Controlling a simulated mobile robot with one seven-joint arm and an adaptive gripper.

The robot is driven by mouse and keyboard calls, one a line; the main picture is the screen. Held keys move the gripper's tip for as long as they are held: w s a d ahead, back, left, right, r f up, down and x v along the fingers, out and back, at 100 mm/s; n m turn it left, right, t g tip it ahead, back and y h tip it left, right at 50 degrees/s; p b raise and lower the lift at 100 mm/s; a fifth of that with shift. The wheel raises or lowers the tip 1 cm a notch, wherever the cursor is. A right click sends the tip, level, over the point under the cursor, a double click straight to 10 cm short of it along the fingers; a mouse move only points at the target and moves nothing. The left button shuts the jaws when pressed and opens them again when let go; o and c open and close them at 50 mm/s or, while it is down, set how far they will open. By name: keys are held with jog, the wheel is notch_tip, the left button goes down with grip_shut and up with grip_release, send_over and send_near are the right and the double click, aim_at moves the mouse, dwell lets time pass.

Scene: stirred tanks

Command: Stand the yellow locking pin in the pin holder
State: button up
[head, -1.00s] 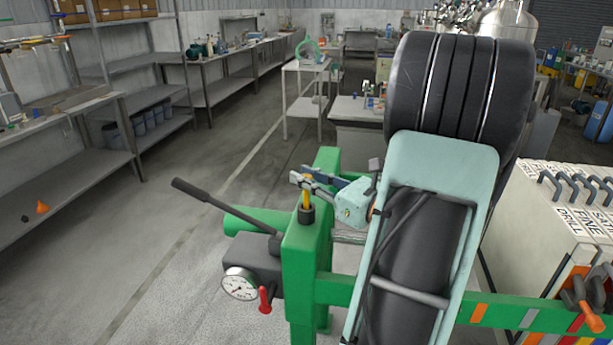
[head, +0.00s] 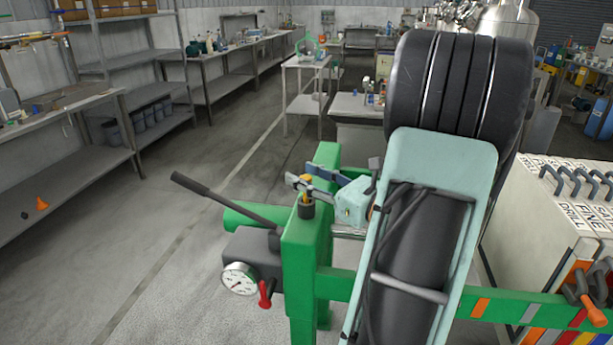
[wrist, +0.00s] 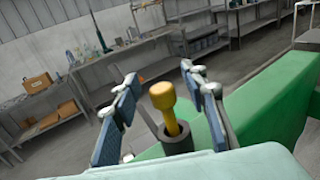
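The yellow locking pin (head: 306,196) stands in the dark, cup-like pin holder (head: 306,210) on top of the green post. In the wrist view the pin (wrist: 162,96) has its knobbed head up and leans a little, with its lower end inside the holder (wrist: 177,143). How deep it sits is hidden by the holder wall. My gripper (wrist: 160,98) is open, with one blue-padded finger on each side of the pin and a visible gap to both. In the head view my gripper (head: 310,182) is just above the holder.
The green frame (head: 303,240) carries a black lever (head: 215,200), a pressure gauge (head: 238,279) and a red handle (head: 265,293) close by. A labelled cabinet (head: 535,200) stands at the right. Open floor lies to the left.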

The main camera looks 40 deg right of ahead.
jog(key=s+d, duration=0.2)
jog(key=s, duration=0.9)
jog(key=shift+s, duration=0.4)
jog(key=shift+d, duration=0.1)
